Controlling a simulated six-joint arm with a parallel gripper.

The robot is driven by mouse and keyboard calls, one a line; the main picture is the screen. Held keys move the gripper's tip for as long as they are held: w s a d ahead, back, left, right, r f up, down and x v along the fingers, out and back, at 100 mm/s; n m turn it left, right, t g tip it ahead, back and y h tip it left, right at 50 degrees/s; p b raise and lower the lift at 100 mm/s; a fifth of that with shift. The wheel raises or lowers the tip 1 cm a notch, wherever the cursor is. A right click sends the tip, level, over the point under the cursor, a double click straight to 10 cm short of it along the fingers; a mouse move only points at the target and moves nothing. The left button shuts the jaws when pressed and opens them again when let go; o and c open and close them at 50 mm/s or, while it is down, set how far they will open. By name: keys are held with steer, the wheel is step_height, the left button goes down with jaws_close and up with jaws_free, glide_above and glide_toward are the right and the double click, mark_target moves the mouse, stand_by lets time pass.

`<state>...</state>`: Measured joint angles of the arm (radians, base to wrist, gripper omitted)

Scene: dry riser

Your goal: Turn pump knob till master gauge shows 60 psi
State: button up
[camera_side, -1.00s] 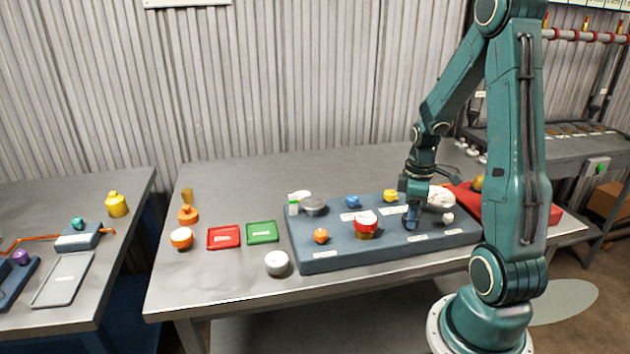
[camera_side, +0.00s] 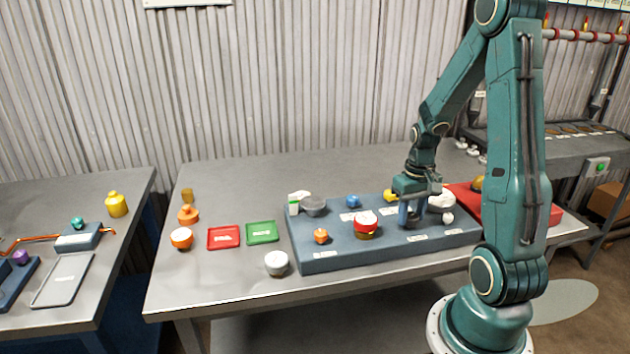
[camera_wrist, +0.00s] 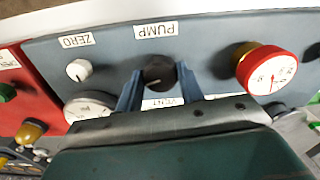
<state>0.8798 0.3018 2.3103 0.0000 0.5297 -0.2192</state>
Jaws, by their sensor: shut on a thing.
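My gripper (camera_side: 409,222) is over the right part of the blue-grey panel (camera_side: 350,257). In the wrist view its two blue fingers (camera_wrist: 159,88) close on the sides of the black pump knob (camera_wrist: 158,73), beside the PUMP label (camera_wrist: 156,30). A white gauge (camera_wrist: 90,106) is at left, partly covered by my gripper. I cannot read either needle or tell which is the master gauge.
A small white ZERO knob (camera_wrist: 79,70) sits near the white gauge. Blue (camera_side: 353,201) and orange (camera_side: 321,236) knobs are on the panel. A red block (camera_side: 545,214) adjoins it at right. Red (camera_side: 223,237) and green (camera_side: 262,232) trays lie left.

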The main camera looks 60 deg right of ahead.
mark_target(410, 216)
steer(key=m, duration=0.5)
steer(key=shift+m, duration=0.3)
steer(key=shift+w+m, duration=0.1)
steer(key=shift+m, duration=2.1)
steer(key=o, duration=1)
steer(key=shift+r, duration=0.15)
step_height(410, 216, up, 14)
steer(key=shift+f, duration=0.2)
steer(key=shift+a, duration=0.1)
